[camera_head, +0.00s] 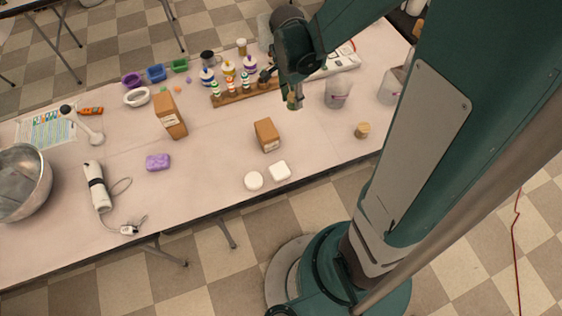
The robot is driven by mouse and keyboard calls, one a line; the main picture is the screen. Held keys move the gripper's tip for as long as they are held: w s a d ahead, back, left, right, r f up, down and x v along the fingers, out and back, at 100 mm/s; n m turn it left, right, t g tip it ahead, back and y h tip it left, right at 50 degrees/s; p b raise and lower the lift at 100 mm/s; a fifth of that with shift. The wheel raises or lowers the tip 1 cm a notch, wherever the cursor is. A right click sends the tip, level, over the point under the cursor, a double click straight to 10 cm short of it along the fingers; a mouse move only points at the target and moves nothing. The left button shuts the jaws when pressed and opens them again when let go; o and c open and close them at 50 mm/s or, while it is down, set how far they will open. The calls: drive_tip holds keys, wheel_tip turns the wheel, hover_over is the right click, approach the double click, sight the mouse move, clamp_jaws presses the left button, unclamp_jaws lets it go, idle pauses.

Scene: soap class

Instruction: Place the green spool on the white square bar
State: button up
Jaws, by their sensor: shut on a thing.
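My gripper (293,100) hangs over the back middle of the table, pointing down. It is shut on a small greenish-tan thing, which appears to be the green spool (292,103); the fingers hide part of it. The white square bar (280,171) lies flat near the table's front edge, with nothing on top of it. My gripper is well behind and above it. A white round bar (254,181) lies just to the left of the square bar.
A brown box (267,135) stands between my gripper and the white bars. A tan spool-like piece (362,131) stands to the right, near a clear beaker (339,92). A wooden rack (245,94) with several small bottles is behind left. A purple bar (158,162) lies further left.

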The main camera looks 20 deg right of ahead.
drive_tip(key=s+a+r+m+b, duration=0.1)
drive_tip(key=s+a+r+m, duration=0.15)
drive_tip(key=s+a, duration=0.5)
drive_tip(key=m+b, duration=0.2)
drive_tip(key=m, duration=0.1)
hover_over(281, 170)
drive_tip(key=shift+w+a+f+g, duration=0.1)
drive_tip(key=shift+a+f+g, duration=0.1)
drive_tip(key=shift+g, duration=0.1)
drive_tip(key=shift+f, duration=0.1)
drive_tip(key=shift+f+b, duration=0.85)
drive_tip(key=shift+f, duration=2)
drive_tip(key=shift+f, duration=0.1)
drive_tip(key=shift+f+b, duration=0.85)
drive_tip(key=shift+f, duration=1.1)
drive_tip(key=shift+f, duration=0.2)
